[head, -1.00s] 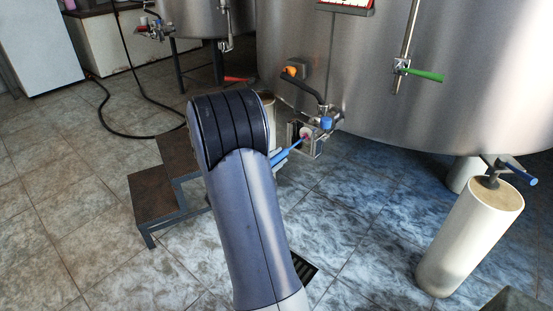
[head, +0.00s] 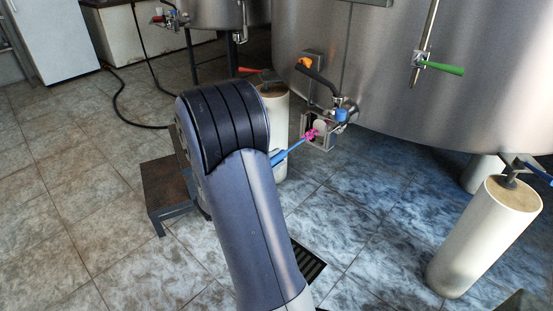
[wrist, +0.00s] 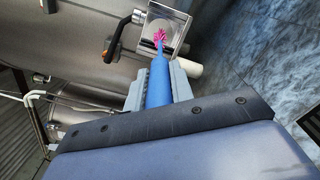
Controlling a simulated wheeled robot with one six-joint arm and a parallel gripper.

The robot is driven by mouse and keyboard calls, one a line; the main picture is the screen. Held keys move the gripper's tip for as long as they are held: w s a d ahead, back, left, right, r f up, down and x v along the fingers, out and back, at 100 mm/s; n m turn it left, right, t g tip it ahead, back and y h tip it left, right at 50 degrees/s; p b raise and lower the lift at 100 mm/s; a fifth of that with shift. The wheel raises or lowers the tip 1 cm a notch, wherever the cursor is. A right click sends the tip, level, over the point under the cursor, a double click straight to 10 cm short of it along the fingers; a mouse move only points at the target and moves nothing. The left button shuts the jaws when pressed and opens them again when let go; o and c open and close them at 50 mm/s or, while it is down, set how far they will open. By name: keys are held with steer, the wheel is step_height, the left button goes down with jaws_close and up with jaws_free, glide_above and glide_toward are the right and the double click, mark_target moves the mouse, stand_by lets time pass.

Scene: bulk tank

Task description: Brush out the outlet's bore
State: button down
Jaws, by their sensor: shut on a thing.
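My gripper (wrist: 158,88) is shut on the blue handle of a brush (wrist: 158,75). The brush's pink bristle head (wrist: 160,36) points at the outlet (wrist: 171,30), a fitting with a square metal frame around a pale round face. In the head view the brush handle (head: 289,153) sticks out past my arm, and its pink tip (head: 311,134) is at the front of the outlet (head: 321,129). I cannot tell whether the bristles touch the bore or sit just in front of it. My gripper's fingers are hidden behind my arm in the head view.
The large steel tank (head: 385,75) stands behind the outlet. A black-handled valve (head: 318,78) is just above it. A pale cylindrical leg (head: 480,240) stands at right, a brown step (head: 168,190) at left, and a floor drain (head: 308,262) lies below. Open tiles lie in front.

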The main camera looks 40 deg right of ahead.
mark_target(290, 148)
steer(key=shift+d, duration=0.15)
steer(key=shift+w+d+b, duration=0.15)
steer(key=shift+d+b, duration=0.25)
steer(key=shift+d, duration=1.2)
steer(key=shift+w+d+b, duration=0.15)
steer(key=shift+d+b, duration=0.25)
steer(key=shift+d, duration=1.15)
steer(key=shift+s+a+b, duration=0.15)
steer(key=shift+a+b, duration=0.15)
steer(key=shift+a, duration=1.35)
steer(key=shift+s+a+b, duration=0.1)
steer(key=shift+a+b, duration=0.15)
steer(key=shift+a, duration=1.4)
steer(key=shift+d, duration=0.15)
steer(key=shift+w+d+b, duration=0.15)
steer(key=shift+d+b, duration=0.2)
steer(key=shift+d, duration=1.25)
steer(key=shift+w+d+b, duration=0.1)
steer(key=shift+d+b, duration=0.25)
steer(key=shift+d, duration=1.2)
